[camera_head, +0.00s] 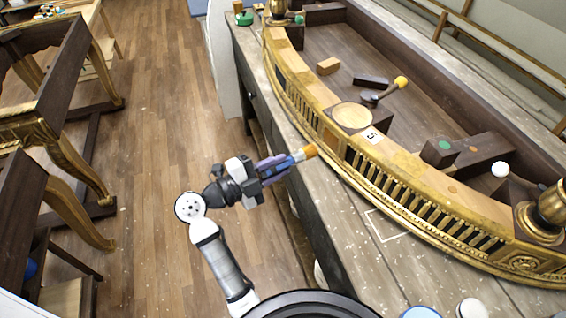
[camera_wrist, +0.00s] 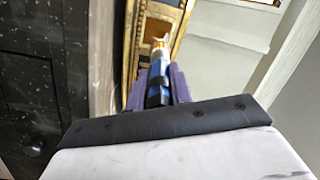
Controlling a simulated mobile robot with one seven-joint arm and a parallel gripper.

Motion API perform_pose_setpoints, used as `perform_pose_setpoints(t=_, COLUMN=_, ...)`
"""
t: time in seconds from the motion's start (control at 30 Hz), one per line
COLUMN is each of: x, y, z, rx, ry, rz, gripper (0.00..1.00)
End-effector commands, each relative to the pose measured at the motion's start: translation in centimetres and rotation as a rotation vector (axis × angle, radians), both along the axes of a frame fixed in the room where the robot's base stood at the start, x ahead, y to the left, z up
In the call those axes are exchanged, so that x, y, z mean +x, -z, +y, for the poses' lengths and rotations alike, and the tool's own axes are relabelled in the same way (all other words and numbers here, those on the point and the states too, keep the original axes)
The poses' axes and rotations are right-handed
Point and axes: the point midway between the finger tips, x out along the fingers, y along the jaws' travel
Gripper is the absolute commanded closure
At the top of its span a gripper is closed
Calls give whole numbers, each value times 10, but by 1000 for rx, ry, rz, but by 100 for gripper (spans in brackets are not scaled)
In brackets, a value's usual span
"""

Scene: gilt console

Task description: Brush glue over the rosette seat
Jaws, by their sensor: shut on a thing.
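My gripper (camera_head: 276,170) is shut on a brush with a blue handle (camera_head: 292,161) and orange bristles (camera_head: 310,150). In the wrist view the brush (camera_wrist: 158,68) points away between the two purple fingers, with its tip in front of the gilt console. A round pale wooden disc (camera_head: 352,115), which looks like the rosette seat, sits on the console's top rail beside a white card marked 5 (camera_head: 374,136). I cannot tell whether glue is on it.
A dark tool with a yellow ball end (camera_head: 400,82) and small wooden blocks (camera_head: 328,66) lie inside the console. A white ball (camera_head: 500,169) is at right. A blue-topped round thing (camera_head: 420,312) and a white one (camera_head: 472,309) stand at the bench front.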

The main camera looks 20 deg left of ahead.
Motion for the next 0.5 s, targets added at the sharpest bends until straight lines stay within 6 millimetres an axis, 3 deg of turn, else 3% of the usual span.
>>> perform_pose_setpoints(t=0.5, x=-11, y=0, z=11, rx=0, ry=-2, rz=0, gripper=100)
